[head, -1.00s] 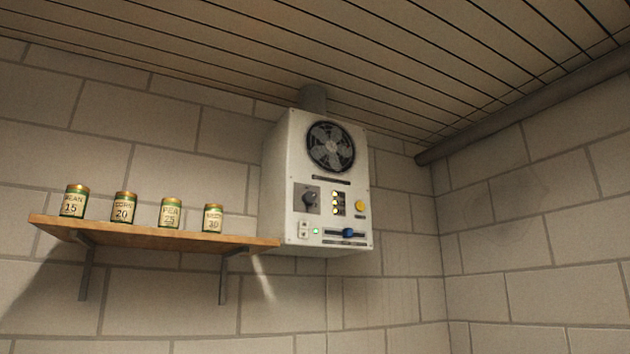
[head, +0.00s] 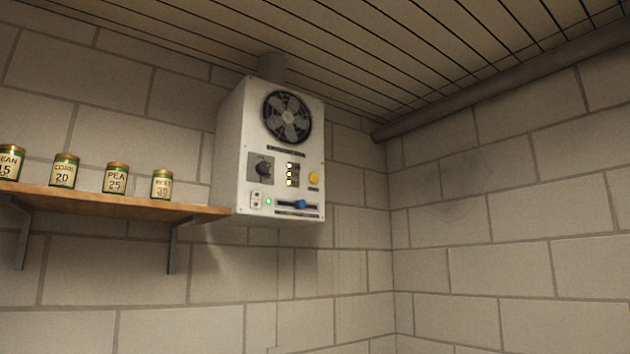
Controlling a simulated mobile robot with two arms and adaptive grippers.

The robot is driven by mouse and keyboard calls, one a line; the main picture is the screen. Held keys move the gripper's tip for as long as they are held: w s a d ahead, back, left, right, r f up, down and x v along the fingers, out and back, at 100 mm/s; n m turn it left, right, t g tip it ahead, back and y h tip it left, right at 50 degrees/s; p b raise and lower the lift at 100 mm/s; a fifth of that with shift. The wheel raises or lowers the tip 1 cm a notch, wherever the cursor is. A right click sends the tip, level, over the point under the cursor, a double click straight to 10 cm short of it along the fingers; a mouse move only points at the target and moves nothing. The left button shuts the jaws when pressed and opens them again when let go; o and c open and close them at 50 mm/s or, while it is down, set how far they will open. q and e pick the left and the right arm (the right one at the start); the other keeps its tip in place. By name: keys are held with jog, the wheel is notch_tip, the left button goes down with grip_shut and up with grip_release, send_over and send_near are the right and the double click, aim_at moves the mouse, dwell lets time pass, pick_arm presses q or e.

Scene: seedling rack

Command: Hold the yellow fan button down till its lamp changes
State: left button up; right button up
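The yellow fan button (head: 314,179) is on the right side of the front of a white wall box (head: 231,150). A column of small lit yellowish lamps (head: 290,174) sits just left of the button. A small green lamp (head: 268,201) glows at the lower left of the panel. The fan (head: 287,117) sits behind a round dark grille at the top of the box. Nothing touches the button. Neither of my grippers is in view.
A black knob (head: 263,168) and a blue slider handle (head: 301,204) are on the same panel. A wooden shelf (head: 120,203) left of the box bears several labelled cans (head: 116,178). A pipe (head: 500,88) runs under the ceiling at right. The space in front of the box is clear.

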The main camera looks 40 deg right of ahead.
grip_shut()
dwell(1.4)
